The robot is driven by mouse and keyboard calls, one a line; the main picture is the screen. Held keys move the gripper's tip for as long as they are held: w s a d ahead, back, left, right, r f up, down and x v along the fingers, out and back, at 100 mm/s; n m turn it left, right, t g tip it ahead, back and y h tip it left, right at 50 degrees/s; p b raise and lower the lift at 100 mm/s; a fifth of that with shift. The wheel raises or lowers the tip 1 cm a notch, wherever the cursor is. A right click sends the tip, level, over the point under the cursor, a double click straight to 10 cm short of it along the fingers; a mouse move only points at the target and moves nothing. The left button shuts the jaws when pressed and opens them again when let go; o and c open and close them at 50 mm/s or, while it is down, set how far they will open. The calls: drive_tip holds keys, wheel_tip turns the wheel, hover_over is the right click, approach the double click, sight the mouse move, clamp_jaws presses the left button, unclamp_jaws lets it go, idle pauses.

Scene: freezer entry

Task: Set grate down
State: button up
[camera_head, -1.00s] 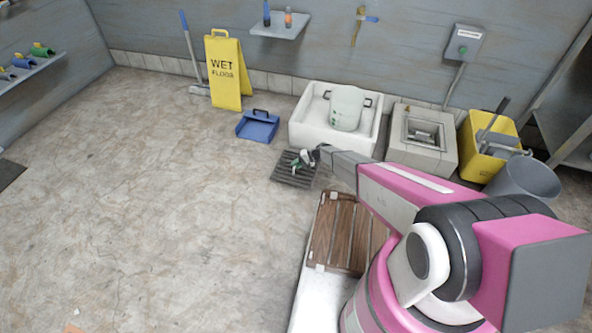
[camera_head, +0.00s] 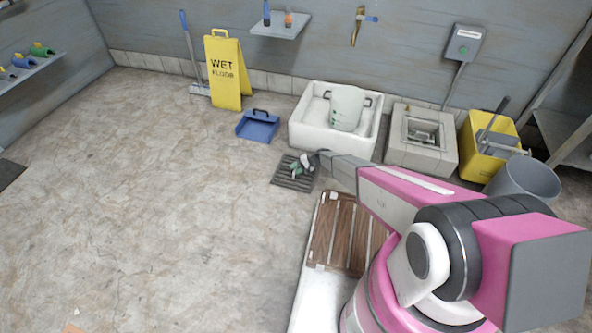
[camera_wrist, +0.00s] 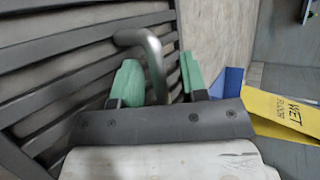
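The dark slatted grate (camera_head: 284,181) appears to lie flat on the concrete floor, in front of the white basin. In the wrist view the grate (camera_wrist: 50,85) fills the left side, and its bent metal handle (camera_wrist: 154,60) rises between my fingers. My gripper (camera_head: 302,164) is over the grate. In the wrist view my gripper (camera_wrist: 158,82) has its two green fingers spread on either side of the handle, with a visible gap at the right finger. The handle's lower end is hidden behind the gripper body.
A white basin (camera_head: 303,135) with a pale pot (camera_head: 347,107) stands behind the grate. A concrete block with a square opening (camera_head: 398,150) is right of it. A blue dustpan (camera_head: 258,127) and yellow wet-floor sign (camera_head: 226,75) are behind left.

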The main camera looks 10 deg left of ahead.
drive_tip(key=shift+r, duration=0.1)
drive_tip(key=v, duration=1.2)
drive_tip(key=s+d+r+t+h, duration=0.1)
drive_tip(key=s+d+r+h, duration=0.2)
drive_tip(key=s+d+r, duration=0.6)
drive_tip(key=s+d+r+m+t+h, duration=0.1)
drive_tip(key=s+d+r+h, duration=0.3)
drive_tip(key=s+d+r, duration=0.5)
drive_tip(key=s+d+r+t+h, duration=0.2)
drive_tip(key=s+d+r+h, duration=0.2)
drive_tip(key=s+d+r, duration=0.5)
drive_tip(key=d+r, duration=0.4)
drive_tip(key=r, duration=0.5)
drive_tip(key=d+r, duration=0.3)
drive_tip(key=r, duration=0.6)
drive_tip(key=shift+d+r+m, duration=0.3)
drive_tip(key=shift+d, duration=0.05)
